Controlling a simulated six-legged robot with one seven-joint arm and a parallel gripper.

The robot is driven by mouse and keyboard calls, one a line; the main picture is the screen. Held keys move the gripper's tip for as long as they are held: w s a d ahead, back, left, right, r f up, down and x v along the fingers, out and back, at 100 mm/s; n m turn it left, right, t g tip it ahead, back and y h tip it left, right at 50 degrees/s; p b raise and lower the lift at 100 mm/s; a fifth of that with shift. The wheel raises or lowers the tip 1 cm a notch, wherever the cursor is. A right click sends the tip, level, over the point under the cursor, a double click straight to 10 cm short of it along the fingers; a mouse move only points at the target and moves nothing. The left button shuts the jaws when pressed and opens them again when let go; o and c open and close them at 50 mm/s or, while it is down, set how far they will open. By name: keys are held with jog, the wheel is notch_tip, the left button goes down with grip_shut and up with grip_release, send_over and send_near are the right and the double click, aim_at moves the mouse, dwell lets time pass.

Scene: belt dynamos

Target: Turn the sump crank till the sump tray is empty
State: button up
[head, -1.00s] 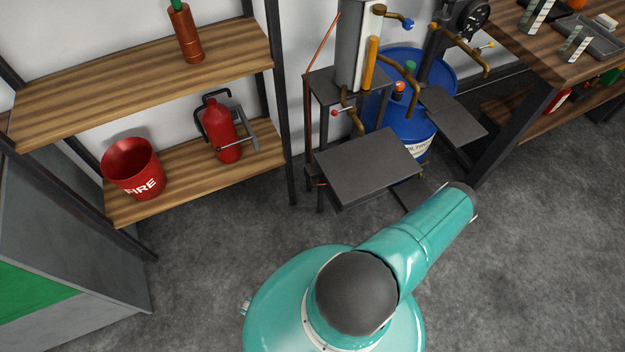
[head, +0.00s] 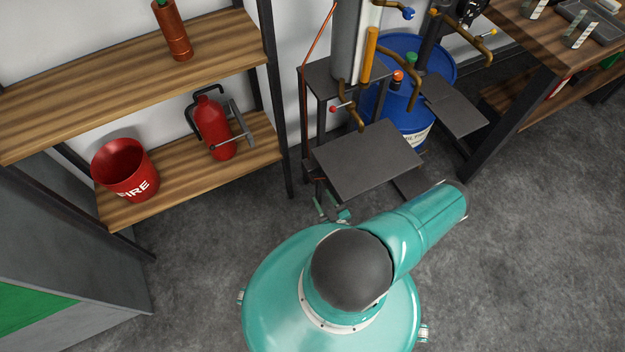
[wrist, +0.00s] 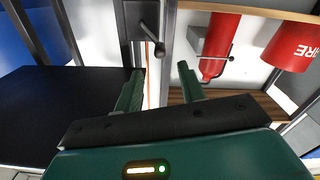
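A dark crank (wrist: 150,34) with a lever arm and knob sits on a grey plate on the stand's upright, ahead of my gripper in the wrist view. My gripper (wrist: 160,70) is open and empty. Its two green fingers point toward the crank, and the knob shows just beyond the gap between them, apart from both. In the head view my gripper (head: 333,208) is low by the left front of the stand, partly hidden by my arm. A dark flat plate (head: 366,160) juts from the stand there. I cannot tell which part is the sump tray or what it holds.
A shelf (head: 190,180) left of the stand holds a red fire bucket (head: 126,172) and an extinguisher (head: 213,128). A blue drum (head: 412,125), pipes with valves and a second plate (head: 455,106) stand behind. A workbench (head: 545,50) is at right. Floor is clear at right.

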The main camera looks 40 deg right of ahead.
aim_at(313, 180)
jog(key=x, duration=0.8)
jog(key=shift+w+d, duration=0.15)
jog(key=shift+w, duration=0.2)
jog(key=shift+c, duration=0.2)
grip_shut()
